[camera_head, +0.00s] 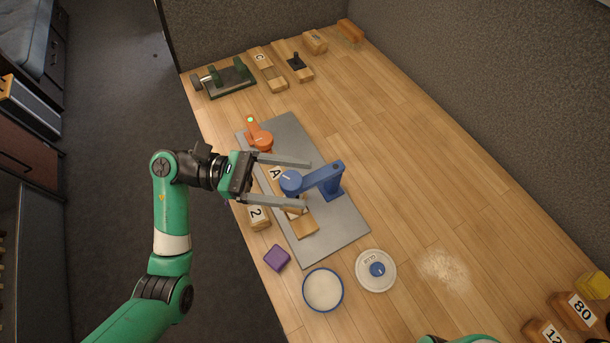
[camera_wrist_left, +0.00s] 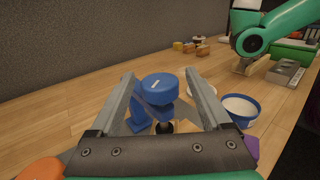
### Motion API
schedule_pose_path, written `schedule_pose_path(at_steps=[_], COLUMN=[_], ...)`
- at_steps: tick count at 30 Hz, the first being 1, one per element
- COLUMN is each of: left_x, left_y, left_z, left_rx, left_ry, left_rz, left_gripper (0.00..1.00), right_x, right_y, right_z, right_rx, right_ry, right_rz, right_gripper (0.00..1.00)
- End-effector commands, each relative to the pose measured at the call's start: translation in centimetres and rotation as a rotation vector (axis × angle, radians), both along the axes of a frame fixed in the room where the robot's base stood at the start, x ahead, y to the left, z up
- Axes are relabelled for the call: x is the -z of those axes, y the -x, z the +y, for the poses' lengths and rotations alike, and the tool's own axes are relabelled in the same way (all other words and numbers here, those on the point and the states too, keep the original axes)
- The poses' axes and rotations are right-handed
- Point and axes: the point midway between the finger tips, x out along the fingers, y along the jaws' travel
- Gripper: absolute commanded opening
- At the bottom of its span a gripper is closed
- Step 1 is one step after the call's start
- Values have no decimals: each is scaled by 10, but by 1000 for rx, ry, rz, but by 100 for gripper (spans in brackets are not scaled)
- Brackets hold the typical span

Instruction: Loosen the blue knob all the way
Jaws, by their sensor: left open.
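The blue knob (camera_head: 291,181) is round with a white mark on top. It sits at the free end of a blue clamp arm (camera_head: 322,178) over the grey plate (camera_head: 345,228). My left gripper (camera_head: 306,185) is open, its fingers on either side of the knob. In the left wrist view, the knob (camera_wrist_left: 160,87) stands between the fingers with gaps at both sides. A dark round foot (camera_wrist_left: 163,127) shows below the knob. A wooden piece (camera_head: 305,227) lies on the plate, partly hidden by a finger. My right gripper is not in view.
An orange clamp (camera_head: 260,138) stands on the same plate. A green vise (camera_head: 226,81) stands at the back left. The right side of the table is largely clear.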

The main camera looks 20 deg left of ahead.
Motion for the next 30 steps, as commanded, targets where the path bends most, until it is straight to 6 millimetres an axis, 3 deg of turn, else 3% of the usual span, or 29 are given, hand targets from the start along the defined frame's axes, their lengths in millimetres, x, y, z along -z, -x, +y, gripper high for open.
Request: schedule_pose_path(at_steps=[5, 19, 30], left_x=[0, 0, 0], left_y=[0, 0, 0], left_z=[0, 0, 0], left_rx=[0, -1, -50], left_ry=[0, 0, 0], left_rz=[0, 0, 0], left_gripper=[81, 0, 0], right_x=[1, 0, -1], right_y=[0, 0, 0], right_z=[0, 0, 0], right_rx=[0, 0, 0], right_ry=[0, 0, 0], right_rz=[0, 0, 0], right_gripper=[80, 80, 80])
